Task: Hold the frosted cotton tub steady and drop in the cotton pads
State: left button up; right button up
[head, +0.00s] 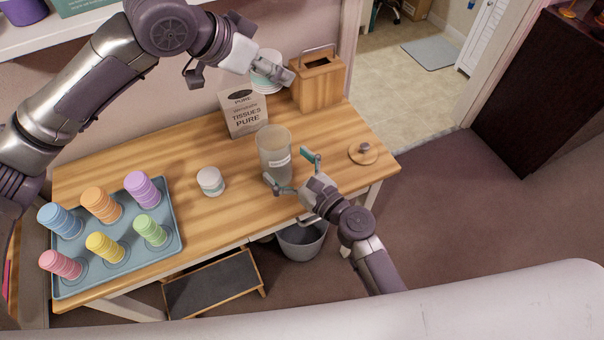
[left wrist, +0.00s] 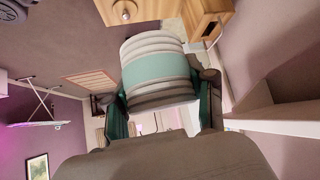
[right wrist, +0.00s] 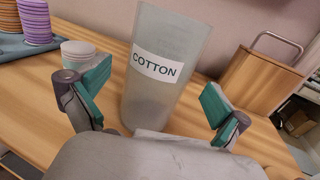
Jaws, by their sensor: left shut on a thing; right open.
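The frosted cotton tub (head: 273,143) stands upright on the table, with a "COTTON" label facing my right wrist camera (right wrist: 157,66). My right gripper (head: 296,173) is open at the tub's near side. In the right wrist view its fingers (right wrist: 156,98) are spread to either side of the tub, with no clear contact. My left gripper (head: 272,69) is shut on the cotton pads (head: 261,84), raised behind the tub, near the tissue box and wooden box. In the left wrist view the pads (left wrist: 155,65) are a pale round stack with a teal band between the fingers.
A blue tray (head: 122,259) holds several coloured stacks. A knobbed round lid (head: 363,153) lies at right.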

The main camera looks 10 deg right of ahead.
aim_at(266, 145)
jog(key=shift+x, duration=1.95)
jog(key=shift+c, duration=0.3)
jog(key=c, duration=1.1)
pick_arm(q)
notch_tip(266, 145, down, 13)
pick_arm(e)
jog(key=shift+c, duration=0.2)
pick_arm(q)
jog(key=o, duration=1)
